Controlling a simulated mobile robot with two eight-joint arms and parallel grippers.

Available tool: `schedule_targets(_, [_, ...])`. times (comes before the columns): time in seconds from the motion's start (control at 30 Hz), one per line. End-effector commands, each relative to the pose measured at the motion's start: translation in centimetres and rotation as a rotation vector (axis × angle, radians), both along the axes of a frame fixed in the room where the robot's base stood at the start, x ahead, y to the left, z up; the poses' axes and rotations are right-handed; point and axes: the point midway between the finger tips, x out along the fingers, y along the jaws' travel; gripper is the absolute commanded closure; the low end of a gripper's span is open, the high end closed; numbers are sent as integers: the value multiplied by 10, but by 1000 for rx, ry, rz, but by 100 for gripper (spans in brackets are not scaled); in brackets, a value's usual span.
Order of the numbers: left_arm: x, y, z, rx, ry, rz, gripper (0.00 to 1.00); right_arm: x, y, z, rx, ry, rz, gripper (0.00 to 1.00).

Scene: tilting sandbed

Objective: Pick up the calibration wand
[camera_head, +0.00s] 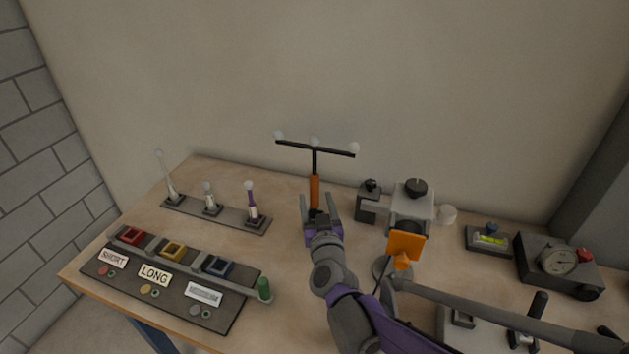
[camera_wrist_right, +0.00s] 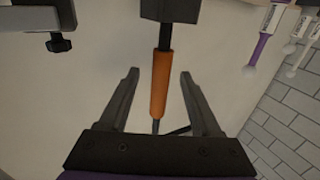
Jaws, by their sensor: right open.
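The calibration wand (camera_head: 315,188) stands upright near the back wall. It has an orange handle, a black stem and a black crossbar with three white balls. My right gripper (camera_head: 319,200) is open, and its fingers point at the lower part of the handle. In the right wrist view the orange handle (camera_wrist_right: 159,85) lies between the two open fingers (camera_wrist_right: 159,75), with a gap on each side. The wand's foot fits into a dark block (camera_wrist_right: 170,9). In the head view this foot is hidden behind the gripper. My left gripper is not in view.
Left of the wand is a grey rack (camera_head: 216,213) with several ball-tipped pieces. A labelled tray (camera_head: 165,293) lies at front left. A camera-like device with an orange part (camera_head: 405,245) stands close to the right of my arm. A gauge box (camera_head: 556,262) is at far right.

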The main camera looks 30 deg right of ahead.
Motion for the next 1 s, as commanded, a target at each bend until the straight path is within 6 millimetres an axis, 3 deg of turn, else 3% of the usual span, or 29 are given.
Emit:
schedule_targets(0.4, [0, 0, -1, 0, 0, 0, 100, 47, -19, 3, -1, 0, 0, 35])
schedule_targets(0.67, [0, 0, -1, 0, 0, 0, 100, 50, -20, 3, 1, 1, 2, 35])
schedule_targets(1.0, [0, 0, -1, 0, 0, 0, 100, 50, -20, 3, 1, 1, 2, 93])
